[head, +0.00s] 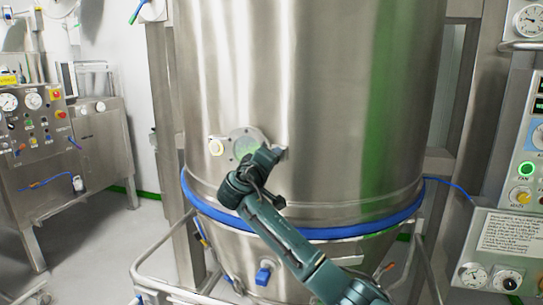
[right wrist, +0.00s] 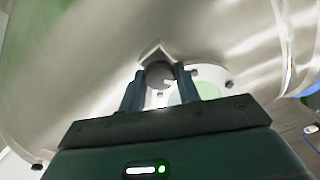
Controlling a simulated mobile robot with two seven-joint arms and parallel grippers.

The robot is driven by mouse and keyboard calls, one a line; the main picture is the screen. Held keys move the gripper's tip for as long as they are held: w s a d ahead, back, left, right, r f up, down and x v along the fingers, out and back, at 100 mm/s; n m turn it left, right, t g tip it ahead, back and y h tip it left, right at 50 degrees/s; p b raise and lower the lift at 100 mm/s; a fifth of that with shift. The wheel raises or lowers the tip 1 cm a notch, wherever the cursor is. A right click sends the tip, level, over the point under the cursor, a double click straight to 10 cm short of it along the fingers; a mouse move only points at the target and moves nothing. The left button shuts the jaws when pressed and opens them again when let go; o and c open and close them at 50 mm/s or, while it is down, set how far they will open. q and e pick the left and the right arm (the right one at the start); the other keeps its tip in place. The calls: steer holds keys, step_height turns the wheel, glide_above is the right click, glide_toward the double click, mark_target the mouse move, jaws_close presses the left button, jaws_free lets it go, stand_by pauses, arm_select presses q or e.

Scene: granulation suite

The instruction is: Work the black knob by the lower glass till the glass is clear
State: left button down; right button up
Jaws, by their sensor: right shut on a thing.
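The lower glass (head: 243,146) is a small round pane in a metal flange, low on the big steel vessel. It looks pale green and hazy. My right gripper (head: 268,156) covers its right edge in the head view. In the right wrist view the glass (right wrist: 181,97) shows behind my fingers, partly hidden. The black knob (right wrist: 159,73) is a dark round piece in front of a pale angular bracket, beside the glass. My right gripper (right wrist: 161,92) is shut on it, one finger on each side. In the head view my gripper hides the knob. My left gripper is not in view.
The steel vessel (head: 300,80) fills the middle, with a blue band (head: 330,233) below the glass. A control panel (head: 525,170) stands right, a steel cabinet (head: 85,150) left. Metal rails (head: 175,289) run in front.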

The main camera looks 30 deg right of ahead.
steer(key=shift+n, duration=0.3)
steer(key=o, duration=1)
steer(key=shift+c, duration=0.2)
steer(key=shift+a, duration=0.1)
steer(key=b+v, duration=0.3)
steer(key=v, duration=1)
steer(key=shift+s, duration=0.1)
